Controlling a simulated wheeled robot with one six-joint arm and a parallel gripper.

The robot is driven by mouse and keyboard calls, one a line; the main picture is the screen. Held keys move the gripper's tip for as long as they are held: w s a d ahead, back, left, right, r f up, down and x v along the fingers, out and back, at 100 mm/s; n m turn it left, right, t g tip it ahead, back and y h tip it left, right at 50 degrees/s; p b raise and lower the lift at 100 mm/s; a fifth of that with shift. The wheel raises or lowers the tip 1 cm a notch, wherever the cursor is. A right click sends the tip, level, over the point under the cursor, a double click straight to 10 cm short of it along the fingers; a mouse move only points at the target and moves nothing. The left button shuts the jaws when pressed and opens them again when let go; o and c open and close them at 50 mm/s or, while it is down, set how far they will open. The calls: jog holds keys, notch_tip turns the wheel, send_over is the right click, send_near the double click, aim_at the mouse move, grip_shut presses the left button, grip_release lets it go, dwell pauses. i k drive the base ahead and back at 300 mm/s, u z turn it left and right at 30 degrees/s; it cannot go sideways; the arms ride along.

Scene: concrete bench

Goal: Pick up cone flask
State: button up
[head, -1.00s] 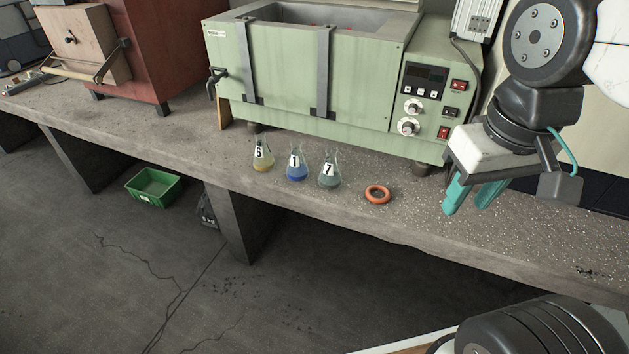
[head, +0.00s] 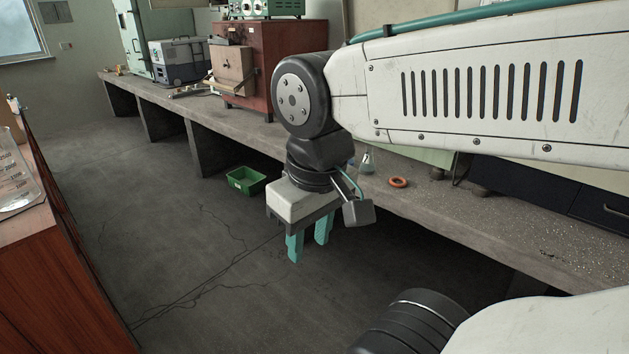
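One cone flask (head: 368,162) shows in the head view on the bench, beside an orange ring. It is partly covered by my arm, and any number on it cannot be read. The other flasks on the bench are hidden behind my arm. My gripper (head: 309,243) hangs pointing down, in front of the bench edge in the picture and to the lower left of the flask. Its two teal fingers are apart with nothing between them.
The concrete bench (head: 455,212) runs along the back, with the orange ring (head: 398,182) on it. A green crate (head: 246,180) sits on the floor under the bench. The floor between is clear.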

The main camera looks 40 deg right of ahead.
aim_at(367, 167)
jog(key=u, duration=0.15)
jog(key=i, duration=0.55)
jog(key=z, duration=0.4)
jog(key=i, duration=1.15)
jog(key=z, duration=1.6)
jog(key=i, duration=0.8)
jog(key=z, duration=0.95)
